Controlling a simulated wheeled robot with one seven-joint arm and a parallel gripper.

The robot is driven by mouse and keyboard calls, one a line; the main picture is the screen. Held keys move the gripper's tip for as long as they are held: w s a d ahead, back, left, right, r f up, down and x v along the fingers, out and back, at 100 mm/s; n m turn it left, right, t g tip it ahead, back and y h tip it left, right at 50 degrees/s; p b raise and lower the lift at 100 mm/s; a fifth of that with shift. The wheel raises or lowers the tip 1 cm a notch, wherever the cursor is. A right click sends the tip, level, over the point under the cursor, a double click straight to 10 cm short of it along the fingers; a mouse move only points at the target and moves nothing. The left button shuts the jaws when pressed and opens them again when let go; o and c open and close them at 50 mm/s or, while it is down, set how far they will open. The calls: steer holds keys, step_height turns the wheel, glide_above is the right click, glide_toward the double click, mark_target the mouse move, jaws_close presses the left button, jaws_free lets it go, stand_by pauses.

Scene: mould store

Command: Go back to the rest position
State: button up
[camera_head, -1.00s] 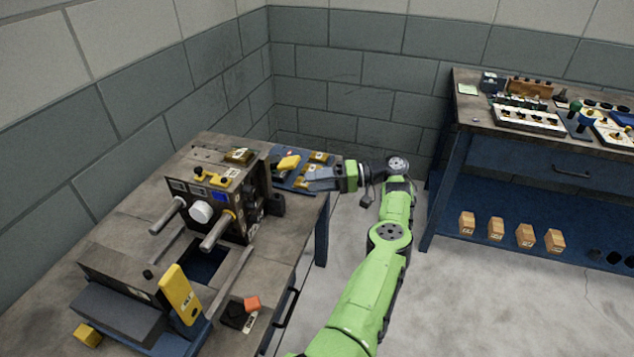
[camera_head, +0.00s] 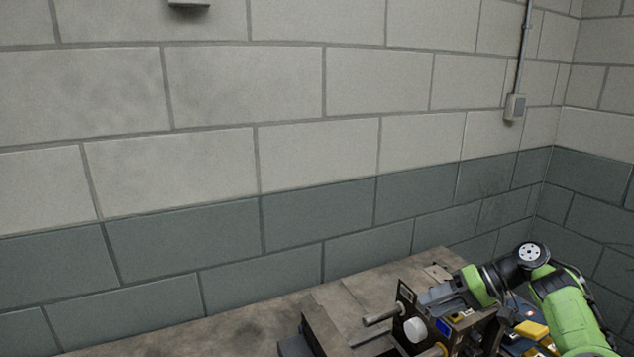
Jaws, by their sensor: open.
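My gripper (camera_head: 434,299) is at the lower right of the head view, at the end of my green arm. Its grey jaws point left and down and are open, with nothing seen between them. It appears above or just behind the dark mould fixture (camera_head: 466,338), which has a white round knob (camera_head: 415,330) and metal guide pins (camera_head: 383,314). I cannot tell the exact gap between the jaws and the fixture. The lower part of the fixture is cut off by the picture's edge.
The worn workbench (camera_head: 235,325) runs along the bottom, with its left part bare. A yellow block (camera_head: 531,329) lies right of the fixture, near my arm. The block wall (camera_head: 300,150) stands behind, with a grey switch box (camera_head: 514,107) and conduit.

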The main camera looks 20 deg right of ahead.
steer(key=s+a+r+n+g+h+p, duration=0.1)
steer(key=a+r+g+h, duration=0.15)
steer(key=a, duration=0.95)
steer(key=a+r+n+g+h+p, duration=0.1)
steer(key=a+r+n+g+h, duration=0.2)
steer(key=a, duration=0.8)
steer(key=s+a+r+t+h+p, duration=0.1)
steer(key=s+a+t+h, duration=0.1)
steer(key=s, duration=0.8)
steer(key=s+a+r+m+t+h+p, duration=0.1)
steer(key=s+a+t, duration=0.2)
steer(key=s, duration=0.8)
steer(key=shift+a+r+m+t+h, duration=0.15)
steer(key=shift+a+m+t+h, duration=0.05)
steer(key=shift+m+t+h, duration=0.15)
steer(key=shift+s, duration=0.15)
